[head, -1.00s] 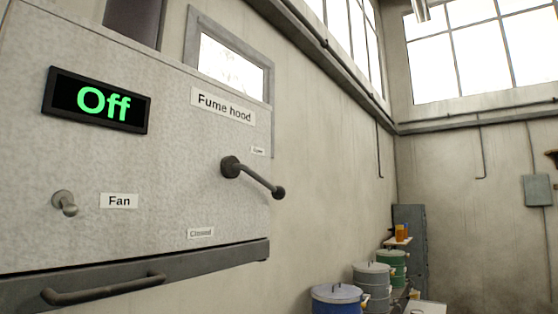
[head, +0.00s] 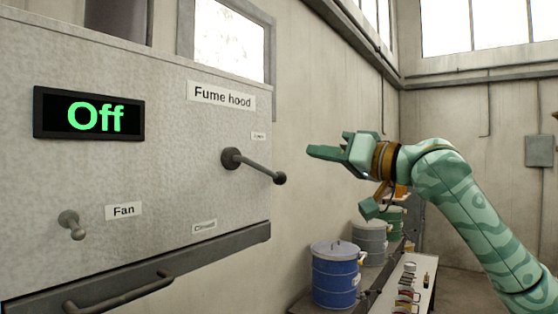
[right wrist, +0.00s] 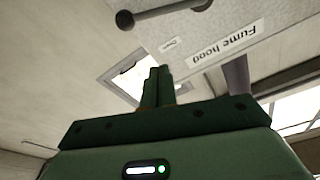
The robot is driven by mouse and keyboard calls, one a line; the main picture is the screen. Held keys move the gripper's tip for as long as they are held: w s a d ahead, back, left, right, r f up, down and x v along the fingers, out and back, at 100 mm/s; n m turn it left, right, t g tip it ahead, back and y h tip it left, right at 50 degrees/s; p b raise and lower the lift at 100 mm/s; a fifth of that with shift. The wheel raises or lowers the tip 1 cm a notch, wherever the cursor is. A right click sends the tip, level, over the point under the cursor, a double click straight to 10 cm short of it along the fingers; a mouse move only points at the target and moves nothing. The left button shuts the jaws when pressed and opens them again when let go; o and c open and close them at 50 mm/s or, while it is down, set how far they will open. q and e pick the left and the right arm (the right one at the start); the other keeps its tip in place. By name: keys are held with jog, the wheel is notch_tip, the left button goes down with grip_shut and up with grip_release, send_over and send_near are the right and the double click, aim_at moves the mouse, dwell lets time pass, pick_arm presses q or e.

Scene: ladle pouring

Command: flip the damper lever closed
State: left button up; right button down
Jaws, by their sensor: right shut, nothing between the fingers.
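The damper lever (head: 254,166) is a dark rod with a ball knob, on the front of the grey fume hood (head: 175,180). It sticks out to the right and slightly down, between a small upper label (head: 258,136) and the "Closed" label (head: 204,227). My right gripper (head: 312,152) is shut and empty, to the right of the knob and a little above it, and seems apart from it. In the right wrist view the lever (right wrist: 165,12) shows at the top, beyond the shut fingers (right wrist: 158,85). My left gripper is not in view.
A display (head: 90,114) reads "Off". A fan knob (head: 72,224) and a handle bar (head: 120,295) are on the hood's left part. A blue drum (head: 335,275) and other drums stand below my right arm, beside a narrow table (head: 415,270).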

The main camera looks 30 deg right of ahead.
aim_at(259, 168)
jog(key=shift+w, duration=0.1)
jog(key=p+x, duration=0.4)
jog(key=x, duration=0.5)
jog(key=shift+w+a+r, duration=0.1)
jog(key=shift+w+r, duration=0.1)
jog(key=shift+w, duration=0.1)
jog(key=f, duration=0.2)
jog(key=a+f, duration=0.1)
jog(key=shift+s+f+b, duration=0.15)
jog(key=shift+s+b, duration=0.15)
jog(key=shift+s+f, duration=0.25)
jog(key=shift+f, duration=0.1)
jog(key=shift+w, duration=0.1)
